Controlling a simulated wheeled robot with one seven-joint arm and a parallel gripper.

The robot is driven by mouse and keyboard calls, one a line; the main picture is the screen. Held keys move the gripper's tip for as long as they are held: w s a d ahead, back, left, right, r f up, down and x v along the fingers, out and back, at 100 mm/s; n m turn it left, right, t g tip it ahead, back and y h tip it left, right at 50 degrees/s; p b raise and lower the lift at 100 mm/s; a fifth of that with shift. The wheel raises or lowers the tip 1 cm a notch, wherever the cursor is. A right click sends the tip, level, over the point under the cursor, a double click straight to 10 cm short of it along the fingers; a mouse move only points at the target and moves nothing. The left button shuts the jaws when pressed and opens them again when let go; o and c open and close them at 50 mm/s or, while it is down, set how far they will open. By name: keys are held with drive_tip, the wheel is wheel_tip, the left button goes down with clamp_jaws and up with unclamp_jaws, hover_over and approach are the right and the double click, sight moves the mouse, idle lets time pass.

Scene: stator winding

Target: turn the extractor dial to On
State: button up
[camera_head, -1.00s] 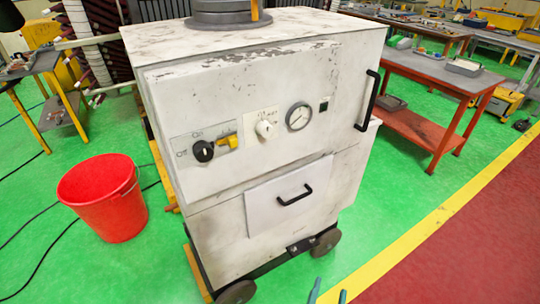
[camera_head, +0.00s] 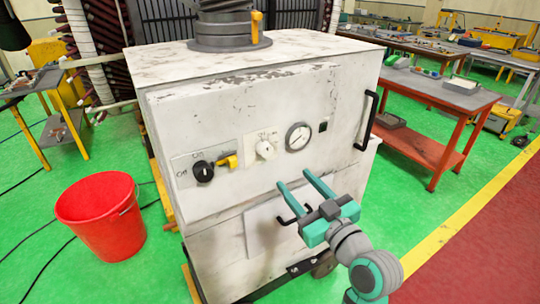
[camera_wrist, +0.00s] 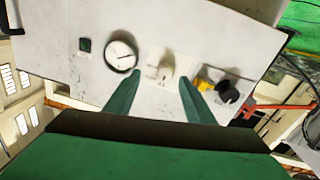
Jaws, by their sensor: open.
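The extractor is a worn white cabinet (camera_head: 300,95). On its front panel, a black dial (camera_head: 203,171) sits at the left, with "Off" printed to its left and "On" above it. Its pointer is too small to read surely. A yellow lever (camera_head: 228,161) is beside it. A white knob (camera_head: 265,149) and a round gauge (camera_head: 298,137) are further right. My gripper (camera_head: 293,178) is open and empty, in front of the panel and below the gauge. In the wrist view the white knob (camera_wrist: 164,71) shows between the fingers, and the black dial (camera_wrist: 228,92) lies right of them.
A black drawer handle (camera_head: 292,212) is partly behind my gripper. A vertical black handle (camera_head: 366,120) is on the cabinet's right side. A red bucket (camera_head: 102,217) stands on the floor at left. A red workbench (camera_head: 432,152) stands at right.

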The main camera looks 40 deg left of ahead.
sight(267, 152)
drive_tip(key=shift+n+g, duration=0.7)
drive_tip(key=shift+n, duration=0.1)
drive_tip(key=w+a, duration=0.1)
drive_tip(key=a, duration=0.2)
drive_tip(key=a+r, duration=0.1)
drive_tip(key=a, duration=0.2)
drive_tip(key=w+a+r, duration=0.1)
drive_tip(key=a, duration=0.2)
drive_tip(key=shift+w+a+r, duration=0.1)
drive_tip(key=shift+w+r, duration=0.05)
drive_tip(key=shift+w, duration=0.2)
drive_tip(key=shift+x, duration=0.95)
drive_tip(key=shift+s+r, duration=0.1)
drive_tip(key=c, duration=0.8)
drive_tip(key=shift+c, duration=1.3)
